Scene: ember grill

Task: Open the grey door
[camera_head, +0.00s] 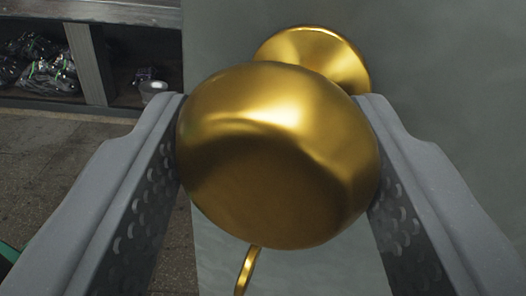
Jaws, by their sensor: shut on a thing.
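A round brass door knob (275,155) fills the middle of the view. Its flared brass base plate (318,52) sits behind it against the grey door (450,60). My gripper (277,160) is shut on the knob, with one grey finger on its left side and one on its right. A small brass piece (246,272) shows on the door below the knob. The door's left edge runs down the left of the knob, with the room visible past it. Whether the door is ajar or closed, I cannot tell.
Past the door's left edge is a paved floor (60,165). A low shelf unit (85,50) stands at the back left, holding dark bagged items (45,65). A small pale cup-like thing (153,88) shows near it. A green bit (8,255) shows at the lower left.

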